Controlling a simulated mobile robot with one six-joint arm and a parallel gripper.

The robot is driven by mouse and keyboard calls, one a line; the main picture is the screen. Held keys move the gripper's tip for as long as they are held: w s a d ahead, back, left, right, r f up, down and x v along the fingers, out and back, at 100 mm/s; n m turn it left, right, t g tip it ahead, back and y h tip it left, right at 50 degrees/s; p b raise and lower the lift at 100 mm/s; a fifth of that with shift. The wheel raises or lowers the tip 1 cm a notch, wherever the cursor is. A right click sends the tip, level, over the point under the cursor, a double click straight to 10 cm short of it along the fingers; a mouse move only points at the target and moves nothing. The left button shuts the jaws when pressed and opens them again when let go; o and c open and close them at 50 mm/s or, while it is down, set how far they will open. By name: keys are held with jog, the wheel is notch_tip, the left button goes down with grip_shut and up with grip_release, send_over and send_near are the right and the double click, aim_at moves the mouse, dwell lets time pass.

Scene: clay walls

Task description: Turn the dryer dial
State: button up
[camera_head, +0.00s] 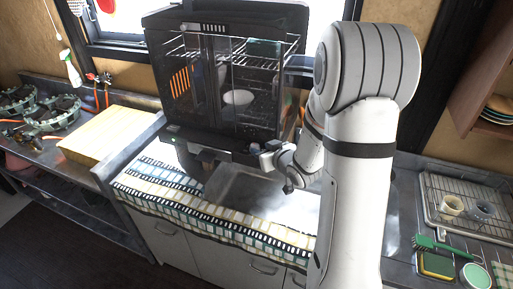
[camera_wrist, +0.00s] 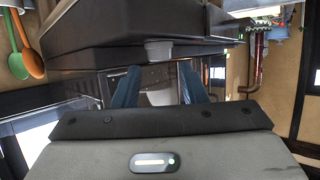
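The dryer (camera_head: 215,125) is a dark cabinet with clear doors and wire racks, standing on the counter in the head view. A white bowl (camera_head: 239,97) shows inside it. In the wrist view the dryer's dark body (camera_wrist: 100,30) fills the top. A short grey knob, which looks like the dial (camera_wrist: 158,50), sticks out at its lower edge. My gripper (camera_wrist: 161,76) is open, its two blue fingers apart, just below the dial in that picture. Nothing is visibly held. In the head view my gripper (camera_head: 272,158) is at the dryer's lower right front; its fingertips are hard to make out.
A patterned cloth (camera_head: 210,212) covers the counter front below the dryer. A wooden board (camera_head: 108,135) and a stove (camera_head: 40,112) are at left. A dish rack (camera_head: 455,215), a green brush (camera_head: 440,245) and sponges are at right. Orange and green spoons (camera_wrist: 27,60) hang at upper left.

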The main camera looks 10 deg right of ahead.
aim_at(256, 146)
jog(key=shift+x, duration=2.2)
jog(key=shift+c, duration=0.5)
jog(key=c, duration=0.6)
